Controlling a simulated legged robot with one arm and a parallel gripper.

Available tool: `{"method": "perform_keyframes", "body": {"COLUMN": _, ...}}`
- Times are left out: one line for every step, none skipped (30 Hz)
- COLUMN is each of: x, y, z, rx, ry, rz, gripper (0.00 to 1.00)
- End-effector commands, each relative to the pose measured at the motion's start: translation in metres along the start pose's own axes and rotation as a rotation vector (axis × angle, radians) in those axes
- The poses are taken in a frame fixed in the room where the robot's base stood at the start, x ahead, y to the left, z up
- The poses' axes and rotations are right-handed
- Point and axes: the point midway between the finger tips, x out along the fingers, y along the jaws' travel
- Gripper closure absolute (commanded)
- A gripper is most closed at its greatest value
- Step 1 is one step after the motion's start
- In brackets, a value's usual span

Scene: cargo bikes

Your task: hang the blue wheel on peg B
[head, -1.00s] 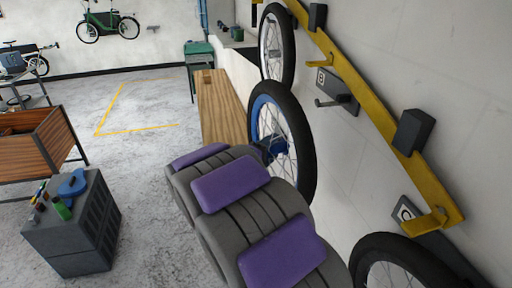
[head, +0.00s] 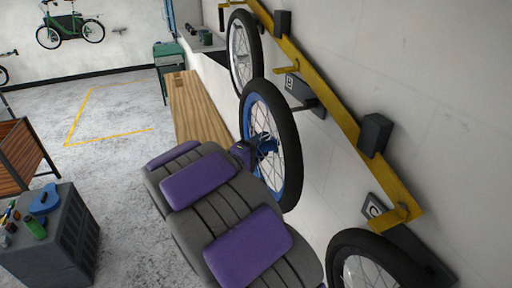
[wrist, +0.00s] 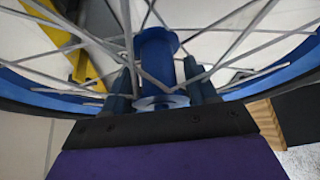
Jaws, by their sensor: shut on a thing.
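The blue wheel (head: 291,160) has a black tyre, blue rim and blue hub. It is upright in my gripper (head: 257,149), beside the wall. In the wrist view, the two fingers (wrist: 160,85) are shut on the blue hub (wrist: 156,55), among the spokes. Peg B, a dark peg (head: 304,106) below the plate marked B (head: 290,83), sticks out from the wall just right of the wheel's upper edge. The wheel's tyre hides or meets the peg's tip; I cannot tell whether they touch. The wheel's hub is lower than the peg in the picture.
A yellow rail (head: 338,108) with dark blocks runs along the wall. A white-rimmed wheel (head: 256,45) hangs beyond peg B, and another wheel (head: 335,250) is below plate C (head: 374,208). A wooden bench (head: 195,105) and a grey cabinet (head: 60,250) stand left.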

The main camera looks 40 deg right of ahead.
Motion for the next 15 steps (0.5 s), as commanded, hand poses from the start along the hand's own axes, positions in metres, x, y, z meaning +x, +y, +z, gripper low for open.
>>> {"method": "perform_keyframes", "body": {"x": 0.003, "y": 0.002, "z": 0.001, "rx": 0.001, "ry": -0.001, "rz": 0.005, "gripper": 1.00}}
{"method": "perform_keyframes", "body": {"x": 0.004, "y": 0.002, "z": 0.002, "rx": 0.001, "ry": -0.001, "rz": 0.005, "gripper": 1.00}}
{"method": "perform_keyframes", "body": {"x": 0.005, "y": 0.002, "z": 0.003, "rx": 0.001, "ry": 0.000, "rz": 0.006, "gripper": 1.00}}
{"method": "perform_keyframes", "body": {"x": 0.007, "y": 0.002, "z": 0.003, "rx": 0.001, "ry": 0.000, "rz": 0.006, "gripper": 1.00}}
{"method": "perform_keyframes", "body": {"x": 0.008, "y": 0.002, "z": 0.004, "rx": 0.001, "ry": 0.001, "rz": 0.006, "gripper": 1.00}}
{"method": "perform_keyframes", "body": {"x": 0.009, "y": 0.001, "z": 0.004, "rx": 0.001, "ry": 0.001, "rz": 0.005, "gripper": 1.00}}
{"method": "perform_keyframes", "body": {"x": 0.010, "y": 0.001, "z": 0.005, "rx": 0.001, "ry": 0.001, "rz": 0.005, "gripper": 1.00}}
{"method": "perform_keyframes", "body": {"x": 0.012, "y": 0.001, "z": 0.006, "rx": 0.000, "ry": 0.001, "rz": 0.004, "gripper": 1.00}}
{"method": "perform_keyframes", "body": {"x": 0.013, "y": 0.001, "z": 0.007, "rx": 0.000, "ry": 0.001, "rz": 0.004, "gripper": 1.00}}
{"method": "perform_keyframes", "body": {"x": 0.015, "y": 0.000, "z": 0.008, "rx": 0.000, "ry": 0.001, "rz": 0.003, "gripper": 1.00}}
{"method": "perform_keyframes", "body": {"x": 0.016, "y": 0.000, "z": 0.009, "rx": 0.000, "ry": 0.001, "rz": 0.003, "gripper": 1.00}}
{"method": "perform_keyframes", "body": {"x": 0.017, "y": 0.000, "z": 0.009, "rx": 0.001, "ry": 0.001, "rz": 0.002, "gripper": 1.00}}
{"method": "perform_keyframes", "body": {"x": 0.018, "y": 0.000, "z": 0.010, "rx": 0.001, "ry": 0.001, "rz": 0.002, "gripper": 1.00}}
{"method": "perform_keyframes", "body": {"x": 0.019, "y": 0.000, "z": 0.011, "rx": 0.001, "ry": 0.001, "rz": 0.002, "gripper": 1.00}}
{"method": "perform_keyframes", "body": {"x": 0.021, "y": -0.001, "z": 0.012, "rx": 0.001, "ry": 0.000, "rz": 0.002, "gripper": 1.00}}
